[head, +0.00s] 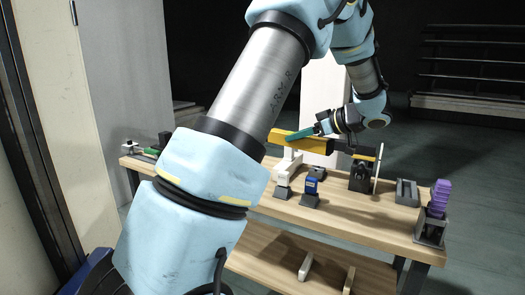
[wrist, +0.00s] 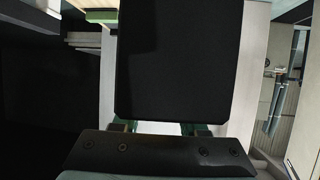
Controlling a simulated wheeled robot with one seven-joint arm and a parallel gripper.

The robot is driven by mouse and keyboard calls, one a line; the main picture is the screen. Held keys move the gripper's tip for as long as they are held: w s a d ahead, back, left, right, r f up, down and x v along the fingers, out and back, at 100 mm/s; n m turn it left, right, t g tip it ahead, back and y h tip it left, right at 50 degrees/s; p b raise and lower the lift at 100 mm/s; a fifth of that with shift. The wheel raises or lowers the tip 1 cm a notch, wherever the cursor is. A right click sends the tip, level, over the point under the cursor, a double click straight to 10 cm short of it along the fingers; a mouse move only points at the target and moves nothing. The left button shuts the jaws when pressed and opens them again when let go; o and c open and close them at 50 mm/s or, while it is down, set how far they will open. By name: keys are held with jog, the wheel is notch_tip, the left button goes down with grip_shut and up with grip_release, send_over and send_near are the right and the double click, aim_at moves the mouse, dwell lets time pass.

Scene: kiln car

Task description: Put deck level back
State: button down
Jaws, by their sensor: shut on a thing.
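My gripper (wrist: 160,129) is shut on a dark, flat-faced block (wrist: 178,60), which fills the middle of the wrist view. In the head view my gripper (head: 318,129) is above the bench, its green finger pointing left just over a long yellow bar (head: 288,139). The bar has a black middle part and more yellow at its right end. It is probably the deck level, but I cannot tell whether it is the dark block in the wrist view. The bar shows above a white post (head: 286,168) and a black stand (head: 363,172); contact is unclear.
The wooden bench (head: 345,220) holds a blue item (head: 311,186) in a dark holder, a grey block (head: 407,192) and a purple item (head: 439,195) in a grey holder. A green item (head: 150,151) lies at the far left. The bench front is mostly clear.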

jog(key=s+a+f+m+t+h, duration=0.1)
jog(key=a+f+m+h, duration=0.2)
jog(key=a+f, duration=0.3)
jog(key=s+a+f+m+t+h, duration=0.1)
jog(key=a+f+m+h, duration=0.3)
jog(key=f, duration=1)
jog(key=a+f+m+t+h, duration=0.3)
jog(key=a+f, duration=0.7)
jog(key=shift+s+a+f+m, duration=0.15)
jog(key=shift+s+a+m, duration=0.1)
jog(key=shift+s+m, duration=0.15)
jog(key=shift+w, duration=0.1)
